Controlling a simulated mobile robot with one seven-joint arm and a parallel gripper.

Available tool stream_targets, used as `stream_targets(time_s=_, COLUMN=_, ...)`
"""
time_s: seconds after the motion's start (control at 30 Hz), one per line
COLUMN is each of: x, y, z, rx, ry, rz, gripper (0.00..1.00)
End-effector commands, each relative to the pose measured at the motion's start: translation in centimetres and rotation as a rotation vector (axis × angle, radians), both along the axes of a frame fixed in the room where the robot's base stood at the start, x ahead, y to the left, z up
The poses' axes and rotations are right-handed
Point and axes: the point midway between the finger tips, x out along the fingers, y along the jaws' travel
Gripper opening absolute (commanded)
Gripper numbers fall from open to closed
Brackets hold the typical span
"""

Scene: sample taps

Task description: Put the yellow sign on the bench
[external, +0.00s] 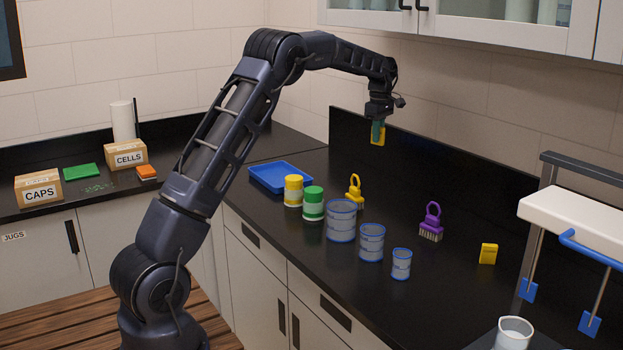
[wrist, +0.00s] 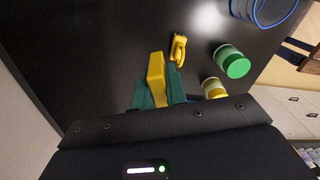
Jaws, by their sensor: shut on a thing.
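My gripper (external: 378,122) is raised above the far part of the black bench (external: 450,290). Its green fingers are shut on a yellow block-like piece, which I take for the yellow sign (external: 378,138). The piece hangs below the fingers, clear of the bench. In the wrist view the yellow sign (wrist: 156,72) stands out between the two green fingers of my gripper (wrist: 158,88); its inner part is hidden by them. A similar small yellow piece (external: 488,254) stands on the bench at the right.
A yellow brush (external: 354,192), a purple brush (external: 431,222), several grey-blue cans (external: 341,220), a green-lidded jar (external: 313,203), a yellow-lidded jar (external: 293,190) and a blue tray (external: 281,177) stand on the bench. A white rack (external: 575,220) is at the right. Bench between purple brush and cans is clear.

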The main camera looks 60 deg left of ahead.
Motion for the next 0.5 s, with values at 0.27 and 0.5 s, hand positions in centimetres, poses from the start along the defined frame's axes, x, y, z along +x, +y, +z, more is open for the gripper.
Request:
stream_targets(time_s=0.27, x=-0.7, y=-12.6, z=-0.2, rx=-0.002, ry=0.0, rz=-0.099, gripper=0.0)
stream_targets(time_s=0.5, x=-2.9, y=-22.5, z=-0.6, rx=-0.005, ry=0.0, rz=-0.179, gripper=0.0)
